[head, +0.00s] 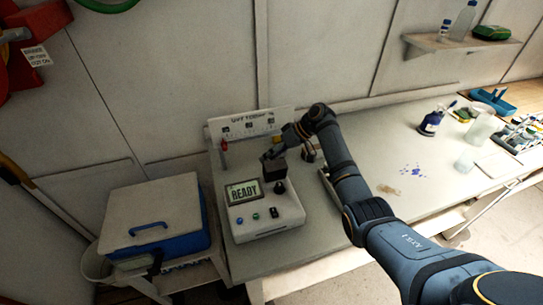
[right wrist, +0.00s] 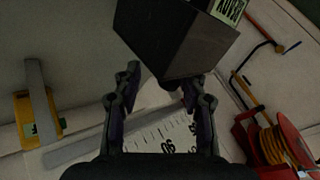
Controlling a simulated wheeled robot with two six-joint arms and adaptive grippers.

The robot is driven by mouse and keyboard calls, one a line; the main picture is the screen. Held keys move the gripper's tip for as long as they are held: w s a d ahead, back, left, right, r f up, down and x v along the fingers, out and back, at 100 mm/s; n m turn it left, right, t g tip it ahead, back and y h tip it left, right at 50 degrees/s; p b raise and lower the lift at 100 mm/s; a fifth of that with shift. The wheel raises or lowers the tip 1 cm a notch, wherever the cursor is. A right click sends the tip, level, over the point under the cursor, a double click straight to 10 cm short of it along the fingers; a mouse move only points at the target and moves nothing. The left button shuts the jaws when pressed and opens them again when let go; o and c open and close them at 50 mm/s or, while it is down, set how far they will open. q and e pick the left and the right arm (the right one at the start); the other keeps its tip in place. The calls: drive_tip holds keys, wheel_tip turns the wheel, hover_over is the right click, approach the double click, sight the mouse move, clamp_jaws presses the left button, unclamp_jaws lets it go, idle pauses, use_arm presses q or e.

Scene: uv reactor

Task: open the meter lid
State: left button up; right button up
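The meter (head: 262,226) is a pale box on the bench with a screen reading READY (head: 243,192) and several knobs and buttons on its front. A dark block-like part (head: 274,170), which may be its lid, stands at its top behind the screen; I cannot tell its hinge. My right gripper (head: 268,156) is just above and behind this dark part. In the right wrist view a dark box (right wrist: 175,38) is close ahead of the spread fingers (right wrist: 160,78), with nothing visibly gripped; contact is unclear. My left gripper is not seen.
A blue cooler with a white lid (head: 150,205) stands left of the meter. A labelled panel (head: 240,124) rises behind it. Bottles, a beaker (head: 465,160) and a blue tray (head: 493,101) are at the right. The bench middle has blue spots but is mostly clear.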

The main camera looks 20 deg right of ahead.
drive_tip(key=v, duration=1.2)
drive_tip(key=shift+c, duration=0.3)
